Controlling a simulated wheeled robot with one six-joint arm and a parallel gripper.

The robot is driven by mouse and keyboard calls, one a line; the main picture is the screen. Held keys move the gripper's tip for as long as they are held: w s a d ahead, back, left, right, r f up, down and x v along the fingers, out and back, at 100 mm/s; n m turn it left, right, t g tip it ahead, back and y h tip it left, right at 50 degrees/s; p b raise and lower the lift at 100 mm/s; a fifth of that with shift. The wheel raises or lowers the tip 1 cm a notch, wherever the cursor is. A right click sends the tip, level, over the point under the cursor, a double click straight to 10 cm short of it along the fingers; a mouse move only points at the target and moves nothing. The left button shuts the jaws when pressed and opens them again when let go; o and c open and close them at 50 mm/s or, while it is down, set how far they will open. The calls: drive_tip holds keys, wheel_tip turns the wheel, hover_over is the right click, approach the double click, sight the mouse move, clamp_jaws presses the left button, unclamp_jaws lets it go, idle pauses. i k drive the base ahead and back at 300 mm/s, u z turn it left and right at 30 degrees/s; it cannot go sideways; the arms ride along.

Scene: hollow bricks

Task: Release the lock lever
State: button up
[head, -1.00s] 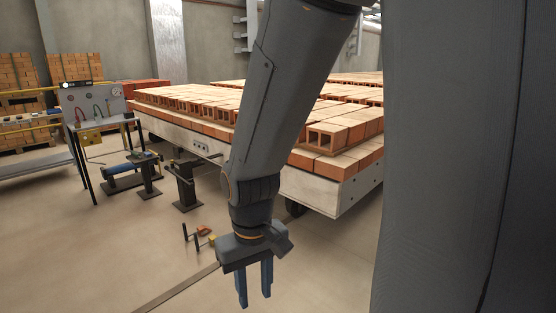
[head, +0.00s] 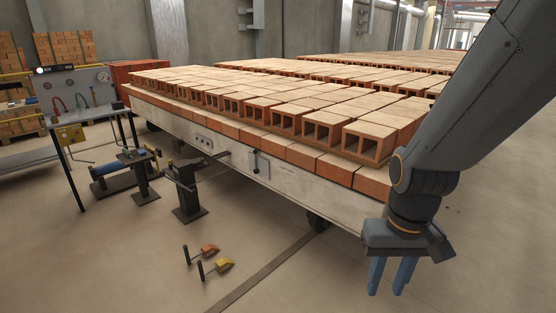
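A small dark lever (head: 254,161) sits on the pale side beam of the brick car (head: 300,182), left of the picture's middle. It looks like the lock lever, though it is too small to make out in detail. A black stand (head: 187,190) with a bar across its top stands on the floor beside the car, left of the lever. My gripper (head: 386,291) hangs at the lower right with its blue fingers pointing down and a gap between them. It is open and empty, well to the right of the lever and apart from it.
Hollow bricks (head: 365,144) cover the car top. A gauge panel table (head: 84,105) and a blue cylinder on a base (head: 112,165) are at left. The front floor is mostly clear.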

sight(256, 170)
drive_tip(key=u, duration=0.2)
drive_tip(key=i, duration=2.05)
drive_tip(key=z, duration=0.55)
drive_tip(key=i, duration=0.65)
drive_tip(key=u, duration=0.6)
drive_tip(key=i, duration=0.65)
drive_tip(key=u, duration=0.75)
